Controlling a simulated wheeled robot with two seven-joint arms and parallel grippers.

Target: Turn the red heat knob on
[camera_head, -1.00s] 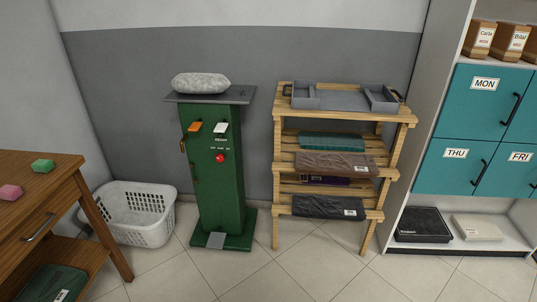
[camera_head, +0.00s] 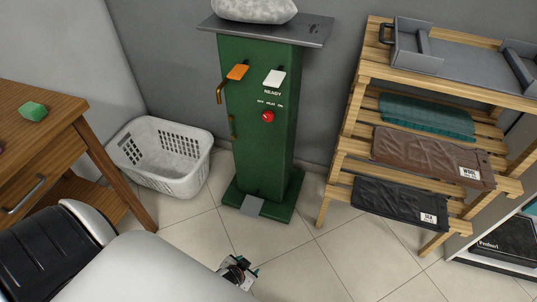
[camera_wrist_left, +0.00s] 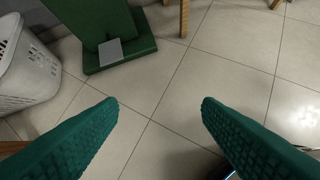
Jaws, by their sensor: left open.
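The red heat knob (camera_head: 267,116) is on the front of the green press cabinet (camera_head: 262,150), below the READY label and a row of small marks too small to read. My left gripper, whose tip (camera_head: 238,270) shows low in the head view, is over the floor in front of the cabinet and well below the knob. In the left wrist view its two green fingers (camera_wrist_left: 160,115) are wide apart with only floor tiles between them. The knob is not in the wrist view. My right gripper is in neither view.
A grey foot pedal (camera_head: 252,205) is at the cabinet's base. A white basket (camera_head: 165,160) stands left, a wooden rack (camera_head: 345,120) right, and a wooden desk (camera_head: 60,150) far left. Tiled floor in front is clear.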

